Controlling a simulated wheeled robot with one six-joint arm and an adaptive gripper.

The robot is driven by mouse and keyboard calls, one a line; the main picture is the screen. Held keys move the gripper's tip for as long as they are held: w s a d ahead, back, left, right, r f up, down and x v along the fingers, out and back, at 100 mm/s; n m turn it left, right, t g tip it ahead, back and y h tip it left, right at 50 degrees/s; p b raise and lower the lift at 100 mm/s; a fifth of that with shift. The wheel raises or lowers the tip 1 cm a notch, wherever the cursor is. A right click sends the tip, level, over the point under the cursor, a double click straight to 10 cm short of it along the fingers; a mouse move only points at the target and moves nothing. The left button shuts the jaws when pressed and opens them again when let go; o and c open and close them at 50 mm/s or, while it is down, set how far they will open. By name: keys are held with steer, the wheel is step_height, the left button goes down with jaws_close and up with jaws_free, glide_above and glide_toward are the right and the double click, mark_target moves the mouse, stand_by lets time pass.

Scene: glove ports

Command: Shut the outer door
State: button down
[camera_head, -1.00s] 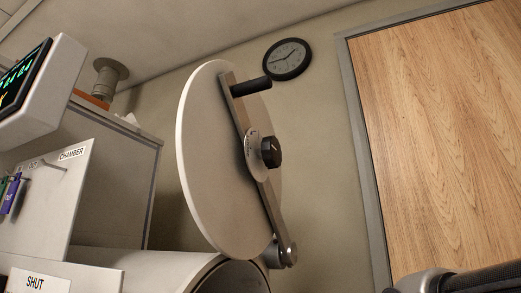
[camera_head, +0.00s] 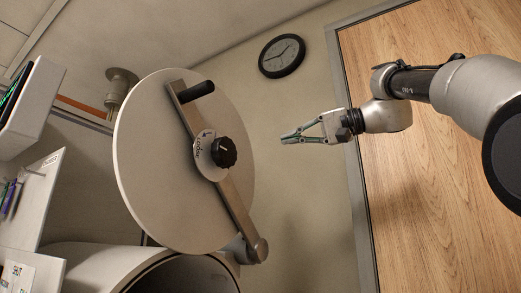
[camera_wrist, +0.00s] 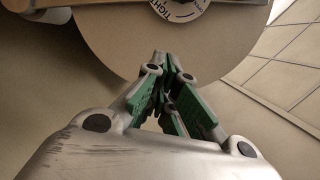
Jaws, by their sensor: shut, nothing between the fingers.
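The outer door (camera_head: 150,150) is a pale round disc in the head view, swung open and standing up above the mouth of a white cylinder (camera_head: 100,262). A metal bar (camera_head: 232,200) crosses its face, with a black handle (camera_head: 197,92) at the upper end, a black knob (camera_head: 223,152) in the middle and a hinge (camera_head: 257,250) at the lower end. My gripper (camera_head: 284,138) is shut and empty, to the right of the door and apart from it in the picture. In the wrist view, the door (camera_wrist: 110,45) shows beyond my gripper (camera_wrist: 160,108), with part of the knob's label plate at the top.
A wooden door (camera_head: 420,200) in a grey frame stands behind my arm at the right. A clock (camera_head: 282,56) hangs on the back wall. A monitor (camera_head: 25,105) and a white panel (camera_head: 30,205) are at the left. Open room shows between my gripper and the disc.

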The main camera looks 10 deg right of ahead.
steer(key=w+a+f, duration=0.1)
steer(key=a+f, duration=0.2)
steer(key=a, duration=0.8)
steer(key=shift+a+f+g, duration=0.15)
steer(key=shift+a+g, duration=0.15)
steer(key=shift+a, duration=0.05)
steer(key=shift+w, duration=0.1)
